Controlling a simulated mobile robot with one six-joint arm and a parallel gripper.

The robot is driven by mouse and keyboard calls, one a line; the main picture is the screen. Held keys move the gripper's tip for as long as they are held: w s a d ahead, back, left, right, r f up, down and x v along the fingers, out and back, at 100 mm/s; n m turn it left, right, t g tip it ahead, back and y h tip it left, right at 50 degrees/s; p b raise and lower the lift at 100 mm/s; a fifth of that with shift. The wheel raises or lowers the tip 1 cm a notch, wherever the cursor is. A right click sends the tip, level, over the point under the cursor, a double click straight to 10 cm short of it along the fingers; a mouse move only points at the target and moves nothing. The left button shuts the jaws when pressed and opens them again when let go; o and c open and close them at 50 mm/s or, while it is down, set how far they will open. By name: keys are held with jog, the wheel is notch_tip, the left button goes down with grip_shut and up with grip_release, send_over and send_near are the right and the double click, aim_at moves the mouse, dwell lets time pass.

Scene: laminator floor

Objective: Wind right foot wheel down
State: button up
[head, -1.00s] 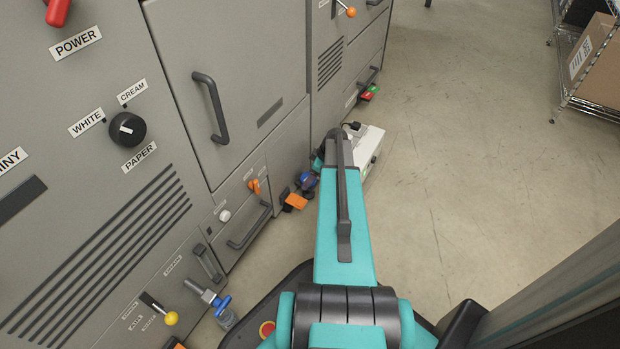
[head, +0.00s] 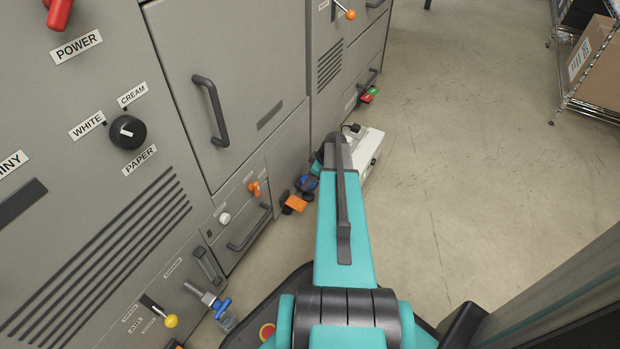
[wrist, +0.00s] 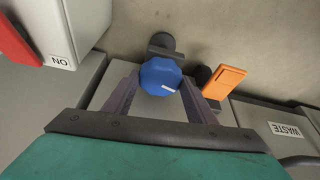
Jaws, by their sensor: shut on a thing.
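The right foot wheel is a blue faceted knob (wrist: 160,76) with a white mark on its face, pointing to the right in the wrist view. My gripper (wrist: 158,86) is shut on it, one finger on each side. A grey caster (wrist: 163,45) on the floor shows just beyond it. In the head view the blue knob (head: 307,182) is small and low at the machine's base, partly hidden by my arm.
An orange pedal (wrist: 224,82) sits close to the right of the knob in the wrist view, beside a WASTE label (wrist: 285,129). A white box (head: 370,150) stands on the floor beyond my arm. The floor to the right (head: 470,190) is clear.

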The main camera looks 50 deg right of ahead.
jog(key=shift+r, duration=0.1)
jog(key=m+h+p, duration=0.1)
jog(key=m, duration=0.1)
jog(key=m+p, duration=0.2)
jog(key=shift+s+a+m+h, duration=0.15)
jog(key=shift+a+m+h, duration=0.05)
jog(key=shift+m+h, duration=0.2)
jog(key=shift+m+h+p, duration=0.7)
jog(key=shift+m+p, duration=0.65)
jog(key=shift+m, duration=0.85)
jog(key=o, duration=1)
jog(key=shift+a, duration=0.1)
jog(key=p+v, duration=0.4)
jog(key=v, duration=0.9)
jog(key=shift+a+r, duration=0.15)
jog(key=shift+r, duration=0.15)
